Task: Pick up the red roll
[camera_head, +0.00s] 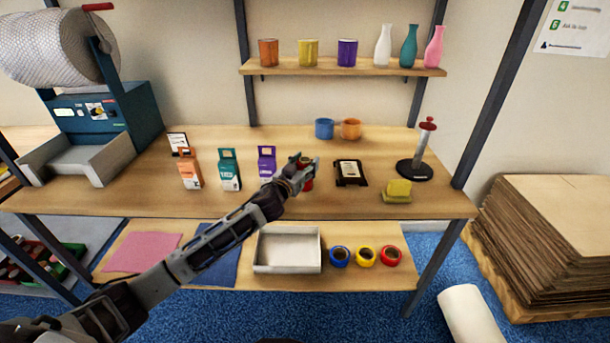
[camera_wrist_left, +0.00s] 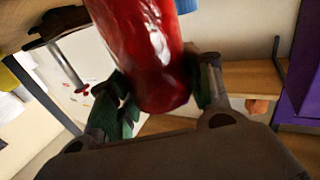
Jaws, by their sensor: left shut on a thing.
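My left gripper (camera_head: 301,172) is above or at the table's middle, just right of the purple carton. It is shut on a glossy red roll (camera_head: 308,184), which shows only in part in the head view. In the left wrist view the red roll (camera_wrist_left: 150,50) stands large between the two fingers (camera_wrist_left: 160,95), which touch its sides. Its upper end runs out of that picture. I cannot tell whether it is clear of the table. My right gripper is not in view.
Orange (camera_head: 189,169), green (camera_head: 229,170) and purple (camera_head: 267,162) cartons stand left of the gripper. A black-framed pad (camera_head: 350,173), a yellow sponge (camera_head: 398,190) and a stand (camera_head: 415,169) are to the right. Blue, yellow and red tape rolls (camera_head: 391,256) lie on the lower shelf.

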